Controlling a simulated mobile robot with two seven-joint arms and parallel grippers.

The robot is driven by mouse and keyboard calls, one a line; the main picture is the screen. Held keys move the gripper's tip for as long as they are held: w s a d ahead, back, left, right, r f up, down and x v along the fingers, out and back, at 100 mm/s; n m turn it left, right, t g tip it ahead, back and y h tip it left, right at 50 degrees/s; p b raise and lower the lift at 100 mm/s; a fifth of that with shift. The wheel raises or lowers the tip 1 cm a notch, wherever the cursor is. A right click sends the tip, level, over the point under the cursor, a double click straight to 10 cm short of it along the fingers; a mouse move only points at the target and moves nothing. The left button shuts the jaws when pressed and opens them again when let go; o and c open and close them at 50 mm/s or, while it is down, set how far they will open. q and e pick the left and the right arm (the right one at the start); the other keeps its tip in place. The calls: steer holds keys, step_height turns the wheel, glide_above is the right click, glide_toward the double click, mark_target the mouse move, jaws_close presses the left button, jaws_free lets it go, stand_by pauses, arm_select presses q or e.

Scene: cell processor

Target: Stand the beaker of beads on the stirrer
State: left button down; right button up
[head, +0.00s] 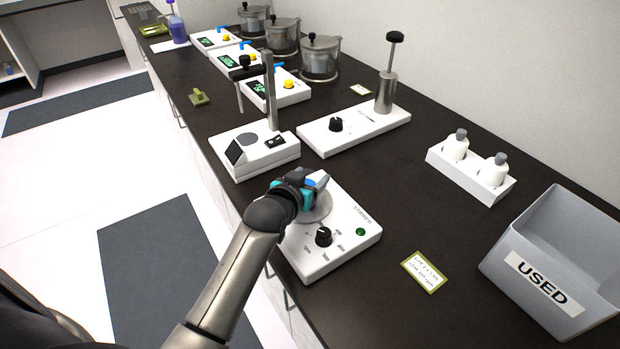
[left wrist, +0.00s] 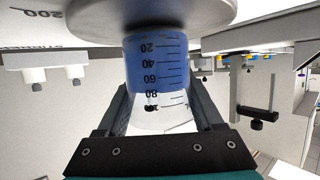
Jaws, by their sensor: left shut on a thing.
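The stirrer (head: 342,252) is a white box with a black knob, a green button and a round grey plate (head: 322,213). My left gripper (head: 314,188) is over this plate and is shut on the beaker, mostly hidden by the gripper in the head view. The left wrist view, which is upside down, shows the beaker (left wrist: 158,68) between the fingers (left wrist: 160,105), with blue contents and black graduation marks. Its base is at the grey plate (left wrist: 150,12), touching or very close; I cannot tell which. The beaker looks upright. My right gripper is not in view.
Behind the stirrer stand a white device with a post (head: 262,157) and a long white device with a metal cylinder (head: 352,130). To the right are a bottle rack (head: 468,178), a label card (head: 424,271) and a grey USED bin (head: 548,262). Dark counter between them is clear.

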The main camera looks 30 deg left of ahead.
arm_select(q)
steer(key=shift+f, duration=0.1)
steer(key=shift+c, duration=0.2)
jaws_free()
steer(key=shift+r, duration=0.25)
steer(key=p+v, duration=0.2)
steer(key=v, duration=1)
steer(key=shift+f, duration=0.1)
